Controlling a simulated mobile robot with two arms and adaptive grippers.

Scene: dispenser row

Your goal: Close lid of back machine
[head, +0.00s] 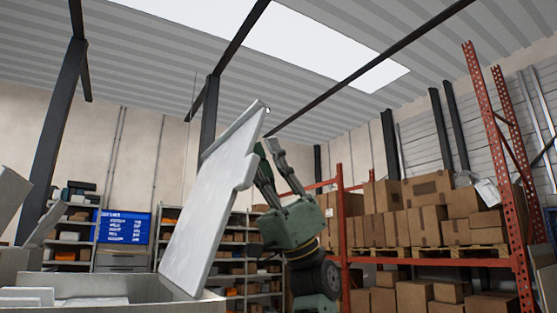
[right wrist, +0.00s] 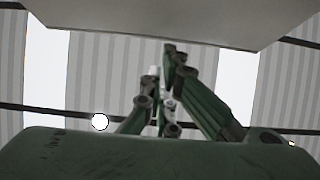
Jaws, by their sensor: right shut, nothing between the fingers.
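A pale grey lid (head: 210,205) stands raised and steeply tilted above the open-topped machine (head: 120,288) at the lower left of the head view. My right gripper (head: 268,148) points upward at the lid's right side, its fingertips close to the lid's upper edge and partly behind it. I cannot tell whether they touch. The right gripper is shut and holds nothing. In the right wrist view, the green fingers (right wrist: 170,58) come together below a broad pale panel (right wrist: 170,15), which looks like the lid. My left gripper is not in view.
Other pale grey panels (head: 12,200) show at the left edge. Behind are a blue screen (head: 124,227), shelves with small boxes, and an orange rack (head: 345,225) with stacked cartons (head: 425,190). The air above and right of my right gripper looks clear.

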